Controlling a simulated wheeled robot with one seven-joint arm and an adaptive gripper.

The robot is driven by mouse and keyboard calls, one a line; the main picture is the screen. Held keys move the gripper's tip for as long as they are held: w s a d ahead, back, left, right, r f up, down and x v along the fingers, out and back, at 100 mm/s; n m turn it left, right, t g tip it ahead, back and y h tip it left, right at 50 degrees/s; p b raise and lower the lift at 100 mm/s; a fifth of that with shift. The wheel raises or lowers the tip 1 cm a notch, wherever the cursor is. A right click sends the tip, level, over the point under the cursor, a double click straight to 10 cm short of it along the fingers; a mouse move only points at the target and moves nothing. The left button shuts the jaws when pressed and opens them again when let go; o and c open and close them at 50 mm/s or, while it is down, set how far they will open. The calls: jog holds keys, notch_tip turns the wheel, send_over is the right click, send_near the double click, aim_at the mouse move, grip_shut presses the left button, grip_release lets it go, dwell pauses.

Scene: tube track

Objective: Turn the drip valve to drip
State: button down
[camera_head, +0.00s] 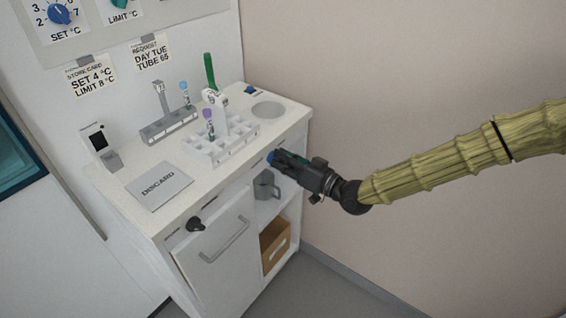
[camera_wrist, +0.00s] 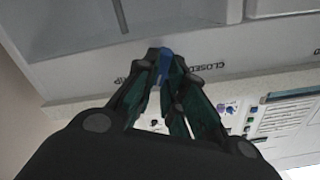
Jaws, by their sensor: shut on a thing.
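The blue handle of the drip valve (camera_head: 270,157) is on the front edge of the white cabinet, below the countertop. My gripper (camera_head: 277,159) reaches it from the right and is shut on it. In the wrist view the blue handle (camera_wrist: 166,67) shows between my fingertips (camera_wrist: 163,66). The label CLOSED (camera_wrist: 208,65) is to its right, and a partly covered label ending in "RIP" (camera_wrist: 124,81) is to its left. The fingers hide much of the handle, so I cannot tell its exact angle.
On the countertop are a white tube rack (camera_head: 222,147), a grey rack (camera_head: 168,127), a DISCARD plate (camera_head: 159,187) and a round basin (camera_head: 268,109). Below the valve, a grey jug (camera_head: 266,185) stands on a shelf above a brown box (camera_head: 275,246). Space right of the cabinet is clear.

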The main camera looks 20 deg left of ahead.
jog(key=shift+w+m, duration=0.1)
jog(key=shift+m, duration=1.2)
jog(key=c, duration=1.5)
grip_release()
jog(key=shift+d, duration=0.1)
jog(key=shift+d, duration=0.1)
jog(key=v, duration=1.1)
jog(key=shift+d, duration=0.4)
